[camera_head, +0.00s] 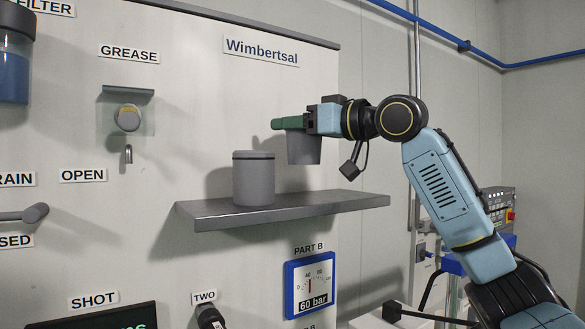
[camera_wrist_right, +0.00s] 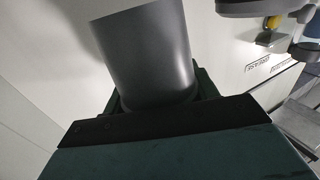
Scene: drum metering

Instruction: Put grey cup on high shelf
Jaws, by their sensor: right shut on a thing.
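The grey cup (camera_head: 304,148) is in my right gripper (camera_head: 290,124), whose green fingers are shut on it near its top. The cup hangs roughly upright above the right part of the grey wall shelf (camera_head: 340,204), with a visible gap below it. In the right wrist view the cup (camera_wrist_right: 148,52) stands out as a smooth grey cylinder between the dark fingers (camera_wrist_right: 160,100). My left gripper is not in view.
A grey canister (camera_head: 254,180) with a dark band near its top stands on the shelf, left of the held cup. The shelf's right part is bare. A blue-framed gauge (camera_head: 310,287) is below, and a grease dispenser (camera_head: 127,118) is at the left.

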